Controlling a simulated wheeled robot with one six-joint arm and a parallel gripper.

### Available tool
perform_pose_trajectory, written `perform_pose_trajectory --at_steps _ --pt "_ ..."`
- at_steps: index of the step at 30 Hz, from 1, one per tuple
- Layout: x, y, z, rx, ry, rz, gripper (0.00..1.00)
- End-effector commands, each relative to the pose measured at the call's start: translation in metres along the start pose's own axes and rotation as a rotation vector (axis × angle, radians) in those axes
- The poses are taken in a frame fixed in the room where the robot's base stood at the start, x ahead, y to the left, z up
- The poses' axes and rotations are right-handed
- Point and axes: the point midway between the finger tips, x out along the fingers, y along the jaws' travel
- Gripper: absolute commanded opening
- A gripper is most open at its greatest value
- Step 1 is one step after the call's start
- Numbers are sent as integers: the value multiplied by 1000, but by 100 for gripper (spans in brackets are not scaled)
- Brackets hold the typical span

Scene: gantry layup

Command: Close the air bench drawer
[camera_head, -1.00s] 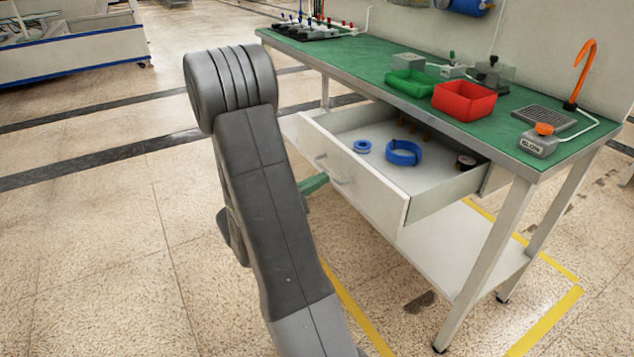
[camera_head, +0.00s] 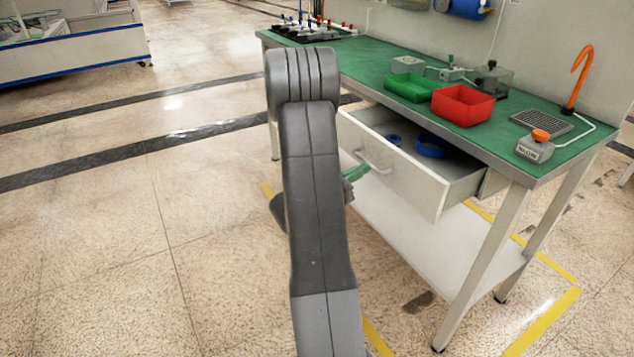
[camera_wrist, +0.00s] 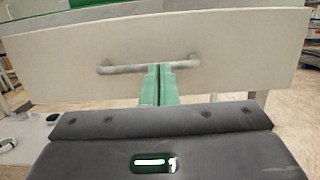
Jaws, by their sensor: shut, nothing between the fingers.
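The air bench drawer (camera_head: 405,178) is part-way out from under the green-topped bench (camera_head: 440,135). Blue items lie inside it. Its front panel (camera_wrist: 90,48) fills much of the wrist view, with a grey bar handle (camera_wrist: 120,69) across it. The handle also shows in the head view (camera_head: 371,160). My gripper (camera_wrist: 159,68) has its green fingers shut together, with tips at the middle of the handle, against or very near the drawer front. In the head view its green fingers (camera_head: 356,172) show beside the handle, partly hidden by my arm.
A red bin (camera_head: 463,104), a green bin (camera_head: 410,86) and an orange hook (camera_head: 579,75) stand on the bench top. A lower shelf (camera_head: 440,245) lies below the drawer. The floor to the left is open.

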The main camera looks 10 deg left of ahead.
Motion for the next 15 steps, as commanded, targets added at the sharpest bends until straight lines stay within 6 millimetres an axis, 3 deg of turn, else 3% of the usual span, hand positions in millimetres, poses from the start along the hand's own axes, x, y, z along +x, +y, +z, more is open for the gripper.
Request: perform_pose_trajectory --at_steps 1,6,15 --pt "17 -2 -2 -1 0 -8 0" --pt "62 -2 -11 0 -1 -7 0" --pt "122 -2 -24 1 -1 -3 0"
